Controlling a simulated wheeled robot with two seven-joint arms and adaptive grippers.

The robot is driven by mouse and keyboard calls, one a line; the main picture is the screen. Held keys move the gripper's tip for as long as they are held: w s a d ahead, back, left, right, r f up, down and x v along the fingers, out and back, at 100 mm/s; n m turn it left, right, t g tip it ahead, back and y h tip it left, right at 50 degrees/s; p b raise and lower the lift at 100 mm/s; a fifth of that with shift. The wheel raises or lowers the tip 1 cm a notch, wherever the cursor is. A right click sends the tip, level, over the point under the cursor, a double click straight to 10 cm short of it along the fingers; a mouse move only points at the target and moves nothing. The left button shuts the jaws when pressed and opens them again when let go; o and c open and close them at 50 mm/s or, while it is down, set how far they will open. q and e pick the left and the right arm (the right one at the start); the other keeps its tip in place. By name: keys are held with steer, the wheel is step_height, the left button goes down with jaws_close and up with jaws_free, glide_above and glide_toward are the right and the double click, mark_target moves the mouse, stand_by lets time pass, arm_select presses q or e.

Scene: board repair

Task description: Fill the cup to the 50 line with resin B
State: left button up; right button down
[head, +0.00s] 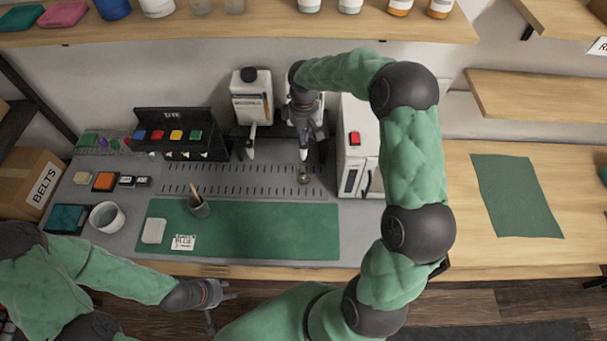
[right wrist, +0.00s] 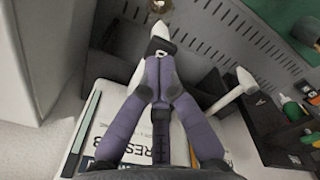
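The resin B bottle (right wrist: 120,125) stands below my right gripper in the right wrist view, its label partly covered. Its white spout (right wrist: 150,62) also shows in the head view (head: 304,153). My right gripper (head: 304,128) is at this tap, its fingers closed together on the dark tap lever (right wrist: 160,45). A small cup (head: 304,176) stands on the slotted panel under the spout; its rim also shows at the top of the right wrist view (right wrist: 159,5). The 50 line and fill level are too small to read. My left gripper (head: 222,303) is open and empty before the bench.
Another resin dispenser (head: 252,98) stands left of the tap. A white machine with a red button (head: 355,138) stands right of it. A dye rack (head: 178,135), a stick holder (head: 198,206), an order card (head: 184,242) and a white bowl (head: 107,216) are further left. The green mat (head: 275,230) has free room.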

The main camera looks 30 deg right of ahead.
steer(key=shift+f+b, duration=0.6)
steer(key=shift+f, duration=0.7)
stand_by(3.5)
steer(key=shift+r, duration=0.1)
steer(key=shift+r+p, duration=0.6)
steer(key=shift+r, duration=0.25)
stand_by(0.9)
steer(key=shift+r+p, duration=2.3)
steer(key=shift+r, duration=0.85)
